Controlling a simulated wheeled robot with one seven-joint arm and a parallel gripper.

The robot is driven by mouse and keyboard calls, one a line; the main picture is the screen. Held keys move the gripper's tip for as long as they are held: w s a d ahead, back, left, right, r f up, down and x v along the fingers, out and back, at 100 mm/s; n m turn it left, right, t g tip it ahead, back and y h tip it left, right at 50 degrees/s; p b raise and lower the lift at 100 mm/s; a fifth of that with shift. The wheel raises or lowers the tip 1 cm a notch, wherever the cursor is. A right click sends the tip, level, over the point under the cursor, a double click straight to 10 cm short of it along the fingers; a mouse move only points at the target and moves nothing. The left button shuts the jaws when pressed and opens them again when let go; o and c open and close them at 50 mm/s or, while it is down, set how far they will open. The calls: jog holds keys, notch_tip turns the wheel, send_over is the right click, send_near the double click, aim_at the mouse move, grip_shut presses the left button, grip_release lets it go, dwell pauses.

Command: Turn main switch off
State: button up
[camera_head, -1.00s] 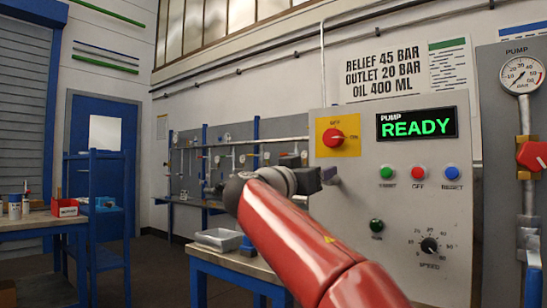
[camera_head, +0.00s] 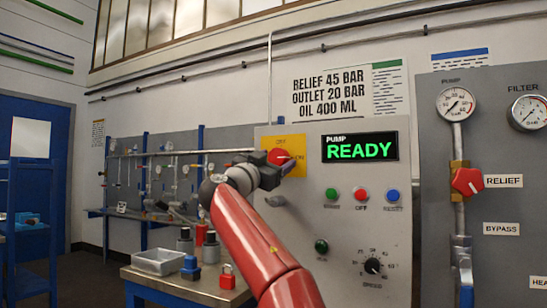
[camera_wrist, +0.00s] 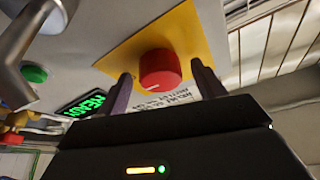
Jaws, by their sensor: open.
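The main switch is a red round knob (camera_head: 278,157) on a yellow plate (camera_head: 298,143), at the upper left of the grey pump panel (camera_head: 345,240). The word ON shows to the right of the knob; the word above it is partly legible as OFF. My gripper (camera_head: 287,166) is at the knob's lower edge in the head view, covering part of it. In the wrist view the red knob (camera_wrist: 160,70) lies between my two open fingers (camera_wrist: 160,90), with gaps on both sides. A pale mark shows on the knob's lower edge there.
The lit READY display (camera_head: 359,147) is right of the switch. Green, red and blue buttons (camera_head: 361,195) and a speed dial (camera_head: 373,265) sit below it. A workbench (camera_head: 180,290) with a tray (camera_head: 160,262) and a red padlock (camera_head: 227,277) stands at lower left.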

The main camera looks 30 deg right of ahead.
jog(key=c, duration=1)
jog(key=shift+n+b, duration=0.3)
jog(key=shift+n, duration=0.3)
jog(key=n+t+y+b, duration=0.1)
jog(key=n+t, duration=0.1)
jog(key=n, duration=0.2)
jog(key=shift+s, duration=0.2)
jog(key=n+t+y, duration=0.1)
jog(key=n, duration=0.2)
jog(key=n+t+y, duration=0.1)
jog(key=n, duration=0.2)
jog(key=shift+s+d+r+n+t+y, duration=0.1)
jog(key=shift+d+n+t+y, duration=0.05)
jog(key=shift+n+t+y, duration=0.25)
jog(key=n+y+p, duration=0.1)
jog(key=n, duration=0.1)
jog(key=n+y+p, duration=0.1)
jog(key=n, duration=0.2)
jog(key=n+t+y+p, duration=0.1)
jog(key=n, duration=0.1)
jog(key=shift+s+d+r, duration=0.1)
jog(key=shift+r, duration=0.2)
jog(key=n+y+p, duration=0.2)
jog(key=n, duration=0.3)
jog(key=shift+f+p, duration=0.1)
jog(key=shift+p, duration=0.3)
jog(key=shift+n, duration=0.4)
